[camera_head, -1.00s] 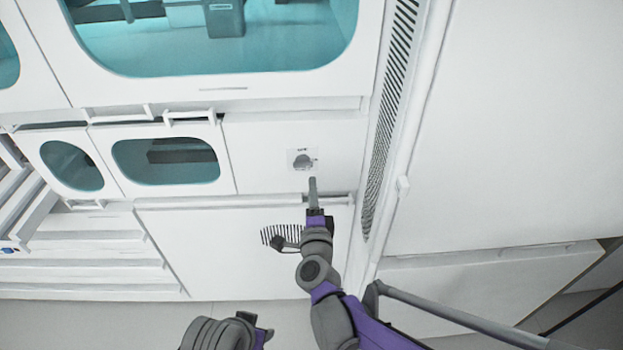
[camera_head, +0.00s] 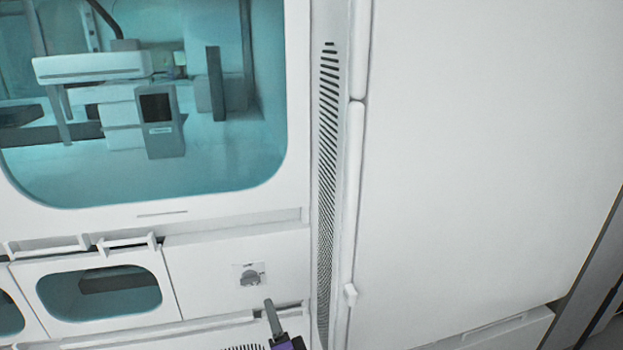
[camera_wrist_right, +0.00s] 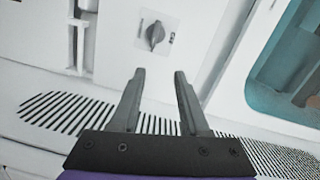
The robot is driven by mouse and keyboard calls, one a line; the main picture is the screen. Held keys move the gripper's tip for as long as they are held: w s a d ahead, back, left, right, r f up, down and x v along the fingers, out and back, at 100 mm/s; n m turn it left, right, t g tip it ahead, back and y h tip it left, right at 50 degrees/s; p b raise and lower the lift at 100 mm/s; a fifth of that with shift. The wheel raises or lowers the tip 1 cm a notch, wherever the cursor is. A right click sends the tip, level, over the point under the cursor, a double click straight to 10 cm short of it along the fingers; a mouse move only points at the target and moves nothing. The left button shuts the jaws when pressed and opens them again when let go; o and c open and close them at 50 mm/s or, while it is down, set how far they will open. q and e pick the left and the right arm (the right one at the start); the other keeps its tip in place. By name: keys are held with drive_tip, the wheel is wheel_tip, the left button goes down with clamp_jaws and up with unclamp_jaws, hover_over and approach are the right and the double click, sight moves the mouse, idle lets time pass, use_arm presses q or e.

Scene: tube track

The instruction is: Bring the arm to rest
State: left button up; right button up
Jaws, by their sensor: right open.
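My right gripper (camera_head: 271,318) shows at the bottom of the head view, with only its fingers and a bit of purple body in frame. In the right wrist view the gripper (camera_wrist_right: 158,75) has its two dark fingers apart with nothing between them. A grey rotary knob (camera_head: 250,277) on a small square plate sits on the white machine front, just above the gripper in the head view. The knob also shows in the right wrist view (camera_wrist_right: 154,36), beyond the fingertips and apart from them. My left gripper is not in view.
The white machine has a large teal window (camera_head: 225,150) and a smaller windowed door (camera_head: 100,293) with a handle on top. A slotted vent strip (camera_head: 326,180) runs down beside a large blank white panel (camera_head: 480,150). Vent slots (camera_wrist_right: 60,108) lie near the fingers.

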drive_tip(key=s+d+f+n+g+h+p, duration=0.1)
drive_tip(key=s+d+n+g+h+p, duration=0.5)
drive_tip(key=s+d, duration=1.8)
drive_tip(key=d+n+g+p, duration=0.3)
drive_tip(key=n+g, duration=0.1)
drive_tip(key=n, duration=0.1)
drive_tip(key=shift+s+d+f+n+g, duration=0.2)
drive_tip(key=shift+f+n+g, duration=0.1)
drive_tip(key=shift+f+g, duration=0.1)
drive_tip(key=shift+s, duration=0.1)
